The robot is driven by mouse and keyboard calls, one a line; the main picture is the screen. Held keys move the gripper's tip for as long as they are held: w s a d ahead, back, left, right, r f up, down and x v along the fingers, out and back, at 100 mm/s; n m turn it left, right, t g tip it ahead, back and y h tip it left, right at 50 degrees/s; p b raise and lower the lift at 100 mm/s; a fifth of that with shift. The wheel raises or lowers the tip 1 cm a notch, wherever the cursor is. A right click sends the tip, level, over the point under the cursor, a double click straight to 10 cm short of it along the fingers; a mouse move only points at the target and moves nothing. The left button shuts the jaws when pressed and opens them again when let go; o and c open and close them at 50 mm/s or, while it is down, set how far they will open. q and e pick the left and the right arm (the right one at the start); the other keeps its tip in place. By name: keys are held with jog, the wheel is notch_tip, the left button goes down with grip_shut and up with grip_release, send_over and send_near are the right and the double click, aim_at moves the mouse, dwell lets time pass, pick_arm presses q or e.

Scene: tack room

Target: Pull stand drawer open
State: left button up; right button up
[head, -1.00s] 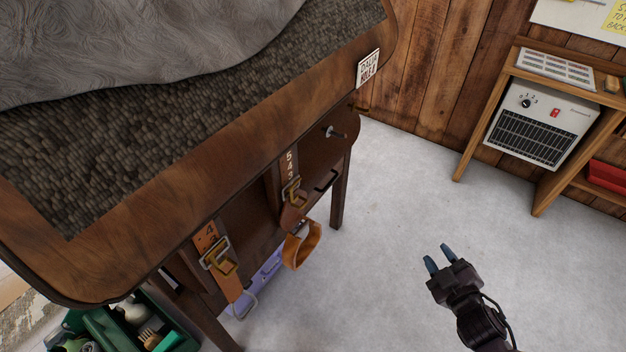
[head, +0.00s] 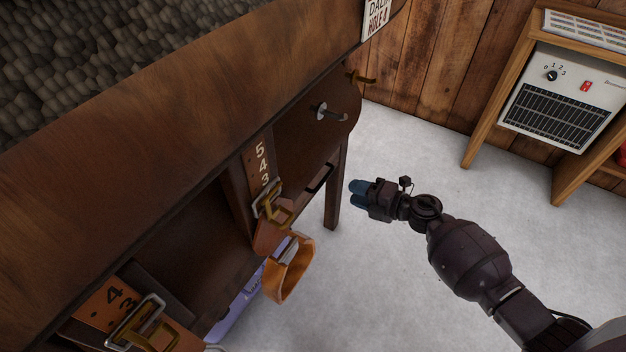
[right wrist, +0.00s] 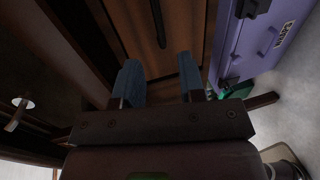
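The wooden saddle stand (head: 190,130) fills the left of the head view. A dark bar handle (head: 320,178) is on its side, near the far leg, where the drawer front is in shadow. The drawer looks closed. My right gripper (head: 357,193) is just right of the handle, apart from it, with its blue fingers pointing left toward the stand. In the right wrist view its two fingers (right wrist: 160,80) are spread with nothing between them. My left gripper is not in view.
Leather straps with buckles (head: 270,205) and an orange strap loop (head: 290,268) hang on the stand's side. A metal peg (head: 328,112) sticks out above the handle. A purple case (right wrist: 262,40) is under the stand. A heater (head: 563,95) stands in a shelf. The floor between is clear.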

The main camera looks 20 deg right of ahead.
aim_at(322, 180)
jog(key=shift+b+x, duration=1.4)
jog(key=shift+x, duration=3.85)
jog(key=shift+r, duration=0.15)
grip_shut()
